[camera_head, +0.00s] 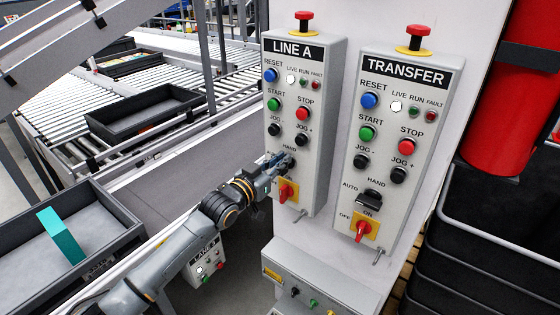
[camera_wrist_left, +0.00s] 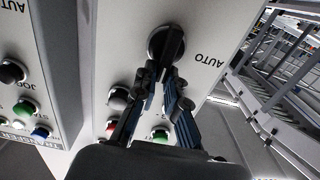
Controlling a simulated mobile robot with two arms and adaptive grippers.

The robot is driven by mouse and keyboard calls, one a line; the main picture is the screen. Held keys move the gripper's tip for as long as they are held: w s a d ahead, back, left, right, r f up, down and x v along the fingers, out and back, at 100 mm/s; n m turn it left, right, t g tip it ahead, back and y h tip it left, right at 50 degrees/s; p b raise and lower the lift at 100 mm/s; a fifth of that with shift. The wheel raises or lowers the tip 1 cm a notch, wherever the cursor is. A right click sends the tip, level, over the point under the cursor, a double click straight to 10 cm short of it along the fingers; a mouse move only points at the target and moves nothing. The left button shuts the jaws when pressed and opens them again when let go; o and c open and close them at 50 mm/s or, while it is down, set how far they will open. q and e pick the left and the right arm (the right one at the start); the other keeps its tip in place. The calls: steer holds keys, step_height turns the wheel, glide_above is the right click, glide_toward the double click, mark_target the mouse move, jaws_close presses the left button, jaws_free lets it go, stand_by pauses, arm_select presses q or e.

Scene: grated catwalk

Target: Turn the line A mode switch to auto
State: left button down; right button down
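The LINE A panel (camera_head: 303,120) stands at the centre of the head view. Its mode switch is mostly hidden there by my left gripper (camera_head: 284,163). In the left wrist view, upside down, the black mode switch (camera_wrist_left: 168,43) shows with AUTO to its right. Its handle runs nearly upright in the picture, a little slanted, not toward AUTO. My left gripper (camera_wrist_left: 161,80) has its fingertips close on both sides of the handle's lower end and appears shut on it. My right gripper is in neither view.
The TRANSFER panel (camera_head: 408,145) stands close on the right with its own mode switch (camera_head: 369,199). A red-handled switch (camera_head: 286,192) sits just below my left gripper. START and JOG buttons lie above it. Conveyors and grey trays (camera_head: 145,112) are at the left.

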arm_select(q)
steer(key=shift+n, duration=0.3)
steer(key=n, duration=0.1)
steer(key=n+b, duration=0.1)
steer(key=n, duration=0.2)
steer(key=shift+w+a+f+n, duration=0.2)
steer(key=shift+w+a+n, duration=0.1)
steer(key=shift+a, duration=0.1)
steer(key=shift+w+a+f+n+b, duration=0.2)
steer(key=shift+f+n, duration=0.2)
steer(key=shift+n, duration=1.75)
steer(key=shift+w+a+f+n+b, duration=0.1)
steer(key=shift+a+f+n+b, duration=0.2)
steer(key=shift+n, duration=1.8)
steer(key=shift+w+a+f+n+b, duration=0.1)
steer(key=shift+f+n, duration=0.35)
steer(key=shift+n, duration=1.7)
steer(key=c, duration=1.4)
jaws_free()
